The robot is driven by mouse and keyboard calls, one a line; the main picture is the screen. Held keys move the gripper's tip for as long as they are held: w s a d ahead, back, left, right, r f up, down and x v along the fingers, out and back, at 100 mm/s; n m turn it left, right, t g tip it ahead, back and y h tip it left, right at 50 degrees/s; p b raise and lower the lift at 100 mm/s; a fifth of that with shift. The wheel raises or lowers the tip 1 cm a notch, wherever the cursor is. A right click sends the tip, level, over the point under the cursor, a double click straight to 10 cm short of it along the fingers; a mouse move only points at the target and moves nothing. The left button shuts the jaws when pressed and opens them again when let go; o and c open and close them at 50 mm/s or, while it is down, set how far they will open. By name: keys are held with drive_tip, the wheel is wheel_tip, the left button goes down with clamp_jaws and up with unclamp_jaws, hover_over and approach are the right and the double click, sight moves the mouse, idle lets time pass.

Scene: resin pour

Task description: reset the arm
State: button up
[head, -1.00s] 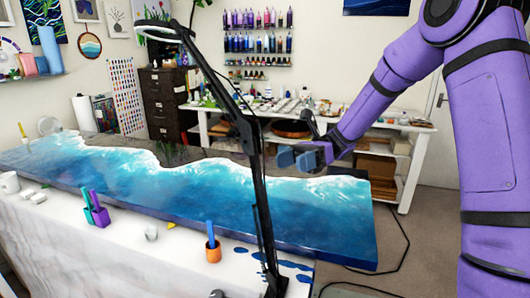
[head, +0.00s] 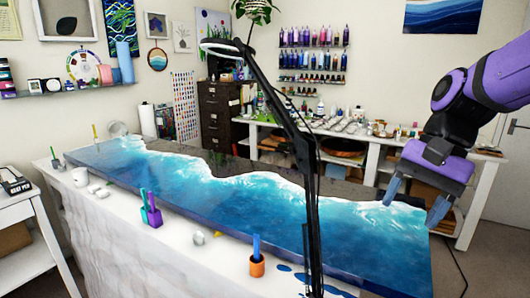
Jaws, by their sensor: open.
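My gripper (head: 412,208) is at the right of the head view, on my purple arm (head: 480,85). Its two blue-grey fingers point down and stand apart, with nothing between them. They show in front of the right end of the blue and white resin slab (head: 260,215). I cannot tell how high above the slab the fingertips are.
A black lamp arm (head: 305,180) with a ring head rises in front of the slab. An orange cup (head: 257,267) and a purple holder (head: 152,216) stand along the white front edge. A white bench (head: 375,140) with supplies stands behind. A small white table (head: 25,205) is at left.

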drive_tip(key=s+d+r+n+t+h, duration=0.3)
drive_tip(key=s+d+n+t+h, duration=0.1)
drive_tip(key=s+d+n+t, duration=0.2)
drive_tip(key=shift+s+d+t, duration=0.5)
drive_tip(key=shift+s+t, duration=0.1)
drive_tip(key=shift+s, duration=0.35)
